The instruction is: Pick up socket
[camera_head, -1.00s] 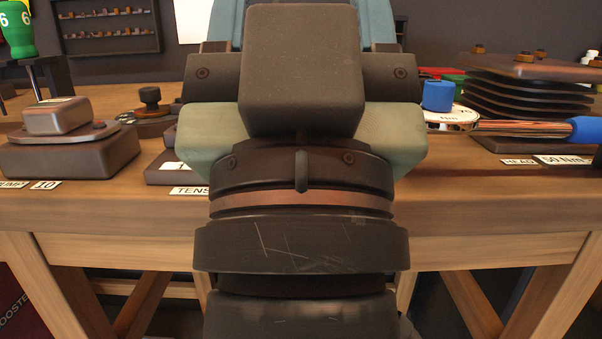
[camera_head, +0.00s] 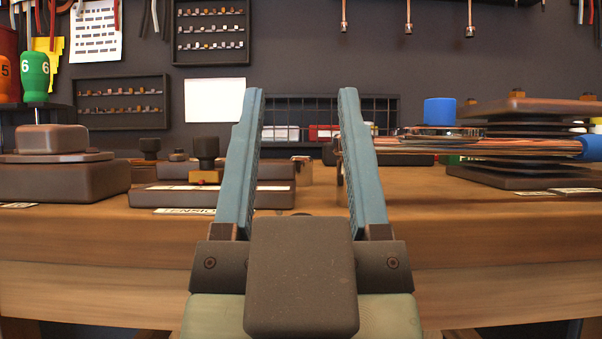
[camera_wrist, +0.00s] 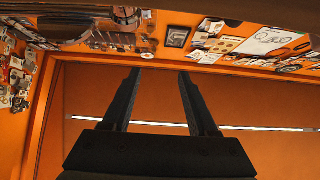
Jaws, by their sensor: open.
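My gripper (camera_head: 302,95) is open and empty, its two blue-grey fingers pointing up and forward in front of the bench. In the wrist view my gripper (camera_wrist: 160,75) shows as two dark spread fingers with nothing between them. No part is clearly marked as the socket. A blue cylinder (camera_head: 440,111) sits upright on the round head of a torque wrench (camera_head: 500,146), right of my right finger. A small metallic piece (camera_head: 302,171) shows between the fingers, partly hidden; I cannot tell whether it is a socket. Small pieces line the wall racks (camera_head: 211,29), too small to tell.
The wooden bench (camera_head: 450,220) spans the view. A dark block (camera_head: 60,180) stands at left, a labelled tray (camera_head: 270,197) left of centre, a stack of plates (camera_head: 525,160) at right. The bench right of my right finger has free room.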

